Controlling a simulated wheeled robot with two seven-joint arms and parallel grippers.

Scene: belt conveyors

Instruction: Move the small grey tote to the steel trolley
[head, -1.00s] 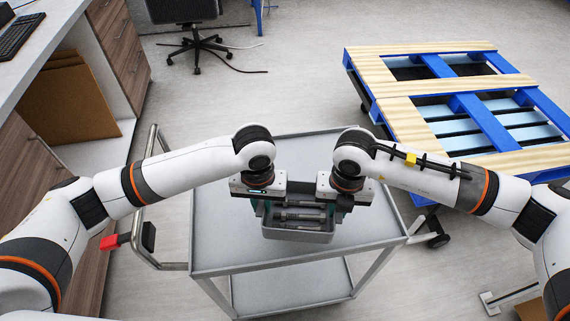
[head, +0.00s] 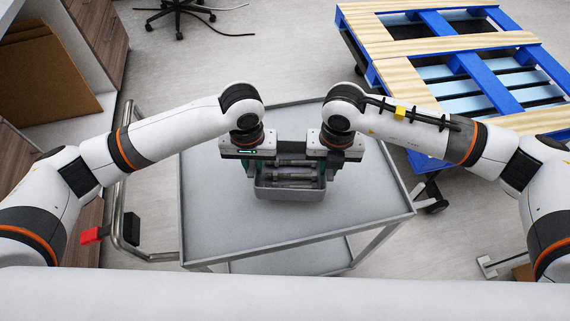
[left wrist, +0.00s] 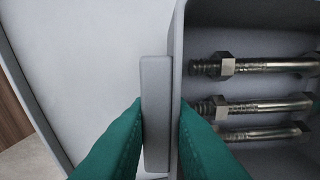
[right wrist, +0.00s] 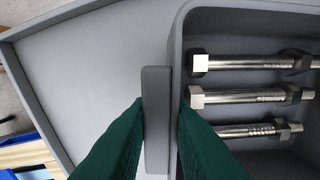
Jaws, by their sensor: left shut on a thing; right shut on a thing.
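The small grey tote (head: 290,191) is over the top shelf of the steel trolley (head: 225,225), near its middle. It holds several steel bolts, seen in the left wrist view (left wrist: 265,105) and the right wrist view (right wrist: 250,97). My left gripper (head: 257,165) is shut on the tote's left wall or handle; its green fingers straddle a grey tab (left wrist: 156,115). My right gripper (head: 322,162) is shut on the opposite side, on a like tab (right wrist: 156,120). I cannot tell whether the tote's base touches the shelf.
A blue and wooden pallet-like frame (head: 450,60) stands at the upper right, close to the trolley. A cabinet with cardboard (head: 45,75) is at the upper left. The trolley's handle (head: 122,215) is on its left. The shelf around the tote is clear.

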